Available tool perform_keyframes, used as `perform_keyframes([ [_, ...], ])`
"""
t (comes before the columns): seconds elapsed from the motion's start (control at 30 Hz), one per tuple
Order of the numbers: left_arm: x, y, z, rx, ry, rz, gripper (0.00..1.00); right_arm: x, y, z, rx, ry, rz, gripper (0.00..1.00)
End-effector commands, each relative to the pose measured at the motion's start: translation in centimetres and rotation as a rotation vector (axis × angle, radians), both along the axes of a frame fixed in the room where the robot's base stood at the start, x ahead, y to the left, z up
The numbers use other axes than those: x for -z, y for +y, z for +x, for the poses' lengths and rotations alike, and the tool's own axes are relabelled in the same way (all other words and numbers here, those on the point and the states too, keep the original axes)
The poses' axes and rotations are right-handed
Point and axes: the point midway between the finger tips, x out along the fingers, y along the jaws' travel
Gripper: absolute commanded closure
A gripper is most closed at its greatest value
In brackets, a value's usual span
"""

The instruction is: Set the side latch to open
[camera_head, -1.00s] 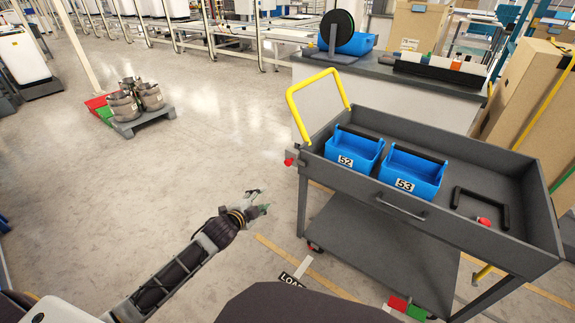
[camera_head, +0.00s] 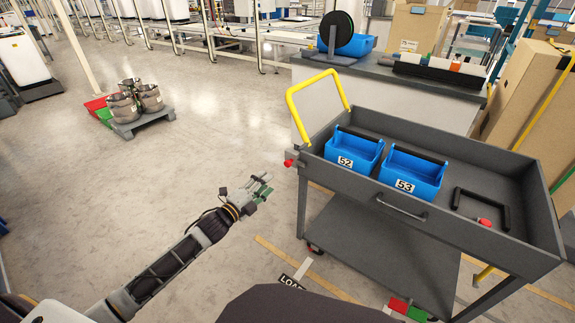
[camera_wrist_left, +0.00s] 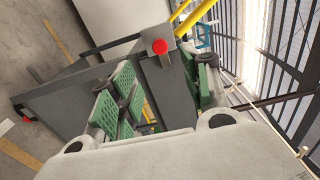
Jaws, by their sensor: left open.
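The grey cart (camera_head: 450,231) has a small latch with a red knob (camera_head: 288,163) on its left end, near the foot of the yellow handle. The same red knob shows in the left wrist view (camera_wrist_left: 160,46), beyond and between the fingers. My left gripper (camera_head: 262,186) is open and empty, with green finger pads. It is left of the cart's end and a little below the knob in the head view, apart from it. In the wrist view the left gripper (camera_wrist_left: 163,88) points at the cart's end. My right gripper is not in view.
A yellow handle (camera_head: 290,100) rises from the cart's left end. Blue bins 52 (camera_head: 352,166) and 53 (camera_head: 411,188) and a black bracket (camera_head: 506,207) sit in the cart tray. Pots on a grey pallet (camera_head: 148,124) stand at the far left. The floor left of the cart is clear.

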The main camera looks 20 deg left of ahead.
Motion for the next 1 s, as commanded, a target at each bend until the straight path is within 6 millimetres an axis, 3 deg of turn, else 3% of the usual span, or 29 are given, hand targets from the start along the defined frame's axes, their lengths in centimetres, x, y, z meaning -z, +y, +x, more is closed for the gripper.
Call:
perform_keyframes([
  [0.67, 0.1, -0.9, 2.5, -0.001, 0.001, -0.002, 0.53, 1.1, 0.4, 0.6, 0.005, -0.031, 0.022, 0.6],
  [1.0, 0.1, -1.6, 4.6, -0.001, 0.001, -0.002, 0.53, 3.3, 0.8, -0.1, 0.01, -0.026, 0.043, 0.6],
])
